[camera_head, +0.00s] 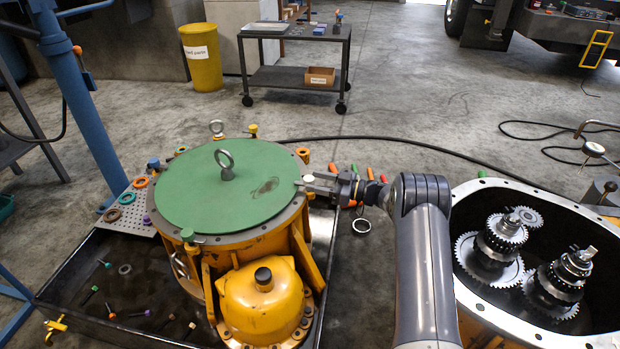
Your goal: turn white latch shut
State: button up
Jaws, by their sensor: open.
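The yellow transmission housing (240,250) stands at the centre left with a round green cover (228,190) on top. A small white piece, which looks like the white latch (308,178), sits at the right edge of the cover rim. My gripper (312,184) reaches in from the right with its fingertips at this white piece. The gripper is open. I cannot tell whether the fingers touch the latch. The latch's lower part and its turn angle are hidden or too small to read.
Blue (153,163), yellow (253,130), orange (302,153) and green (187,235) caps stand around the rim. A ring bolt (225,163) rises from the cover. An open gear housing (490,309) stands at the right. A dark tray (75,262) holds loose bolts.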

aim_at(309, 178)
jog(key=p+v, duration=0.2)
jog(key=v, duration=0.5)
jog(key=shift+s+d, duration=0.15)
jog(key=shift+d, duration=0.2)
jog(key=b+x, duration=0.4)
jog(key=x, duration=0.7)
jog(key=shift+f, duration=0.1)
jog(key=shift+d+t, duration=0.1)
jog(key=shift+t, duration=0.2)
